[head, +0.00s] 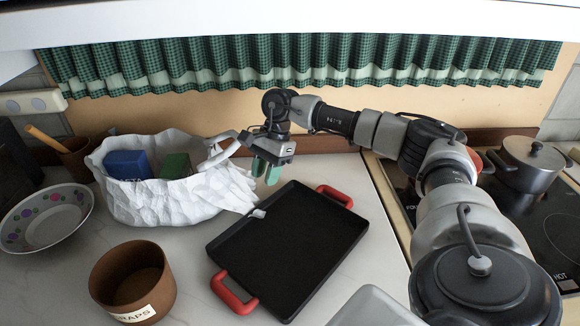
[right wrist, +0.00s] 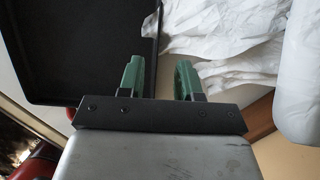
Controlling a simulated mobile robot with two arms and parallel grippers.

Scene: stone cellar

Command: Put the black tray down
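The black tray (head: 290,250) with two red handles lies on the pale counter in the middle of the head view. Its dark corner also shows at the upper left of the right wrist view (right wrist: 80,45). My right gripper (head: 266,170) is above the counter, just beyond the tray's far left edge and beside the crumpled white bag (head: 190,198). Its green fingers (right wrist: 160,78) are apart, with nothing held between them; white crumpled material shows behind them. The gripper is apart from both red handles. My left gripper is not in view.
The white bag holds a blue box (head: 128,164) and a green box (head: 175,166). A brown pot labelled "SCRAPS" (head: 133,283) stands left of the tray, with a patterned bowl (head: 45,218) farther left. A lidded pot (head: 530,165) stands on the hob at right.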

